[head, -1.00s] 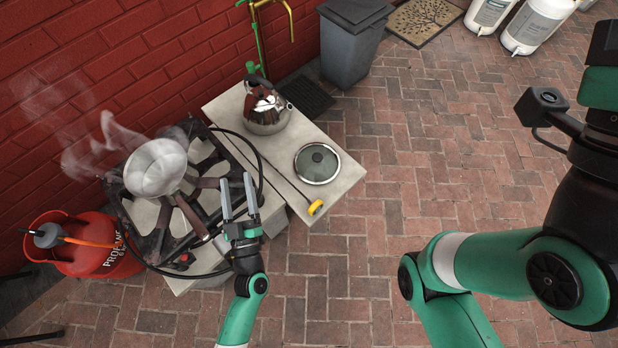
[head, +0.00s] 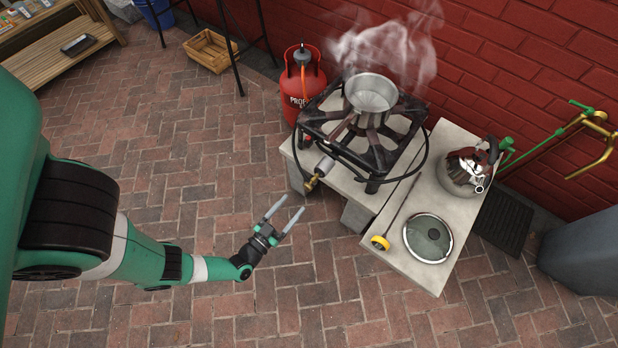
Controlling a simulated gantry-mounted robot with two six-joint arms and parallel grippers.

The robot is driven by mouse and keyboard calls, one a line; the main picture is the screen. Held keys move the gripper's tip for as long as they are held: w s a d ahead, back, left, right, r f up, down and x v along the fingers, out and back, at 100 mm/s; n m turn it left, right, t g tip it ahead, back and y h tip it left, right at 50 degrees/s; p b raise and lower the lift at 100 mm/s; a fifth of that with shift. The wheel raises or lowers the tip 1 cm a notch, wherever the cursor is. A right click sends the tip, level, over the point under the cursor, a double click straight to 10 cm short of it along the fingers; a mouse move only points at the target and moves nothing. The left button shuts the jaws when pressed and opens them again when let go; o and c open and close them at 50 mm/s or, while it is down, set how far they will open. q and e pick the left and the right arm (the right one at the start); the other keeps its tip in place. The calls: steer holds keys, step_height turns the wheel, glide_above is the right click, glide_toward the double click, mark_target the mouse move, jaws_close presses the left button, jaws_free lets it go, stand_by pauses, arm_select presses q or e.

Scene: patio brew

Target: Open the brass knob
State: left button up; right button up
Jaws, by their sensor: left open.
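The brass knob (head: 311,184) is a small brass-coloured piece at the front of the gas stove, at the end of a grey pipe, in the middle of the head view. The gas stove (head: 340,130) is a black cast-iron burner on a pale stand. My left gripper (head: 294,203) shows to the left of and below the knob, over the brick paving. Its two fingers are spread, with nothing between them. The fingertips point up and right toward the knob, and a gap shows between them and it. My right gripper is not in view.
A steaming pot (head: 371,94) stands on the burner. A kettle (head: 466,172), a round lid (head: 428,238) and a yellow-ended rod (head: 380,243) are on the pale slab. Clear brick paving (head: 190,140) lies left of the stove.

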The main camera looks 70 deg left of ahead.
mark_target(306, 188)
arm_select(q)
steer(key=b+x, duration=0.2)
steer(key=x, duration=0.8)
steer(key=shift+a, duration=0.1)
jaws_close()
